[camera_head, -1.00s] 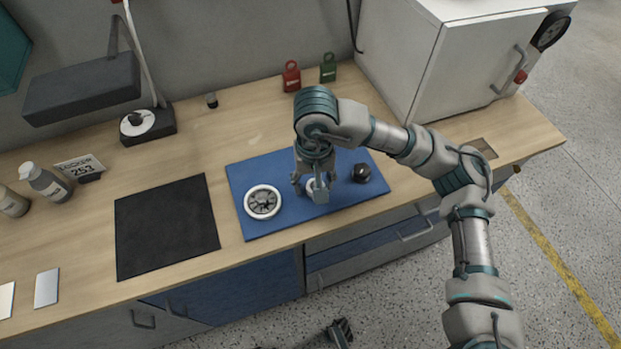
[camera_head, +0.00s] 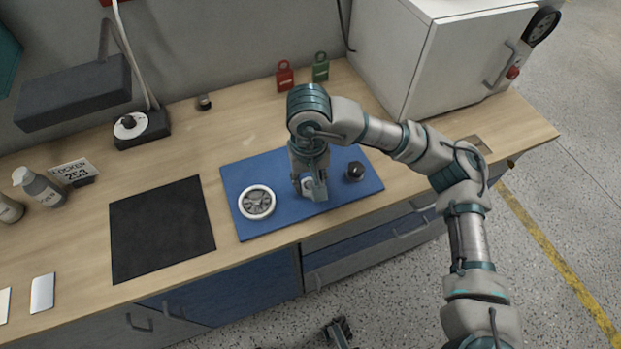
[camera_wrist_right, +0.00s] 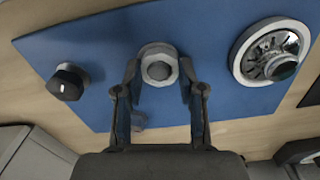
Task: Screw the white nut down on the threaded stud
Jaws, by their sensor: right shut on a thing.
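The white nut (camera_wrist_right: 146,52) shows in the right wrist view as a pale ring between my right gripper's fingers (camera_wrist_right: 159,75). A grey round end, which looks like the top of the threaded stud (camera_wrist_right: 158,71), shows in the middle of the nut. In the head view my right gripper (camera_head: 310,187) points down over the blue mat (camera_head: 272,222), shut on the nut and hiding most of it. How far down the thread the nut sits cannot be told. A dark gripper, seemingly my left one (camera_head: 338,330), shows partly at the bottom edge.
On the mat, a white-rimmed round part (camera_head: 257,202) lies left of the right gripper and a dark knob (camera_head: 355,171) stands close to its right. A black mat (camera_head: 160,228) lies further left. A grey cabinet (camera_head: 470,60) stands at the back right.

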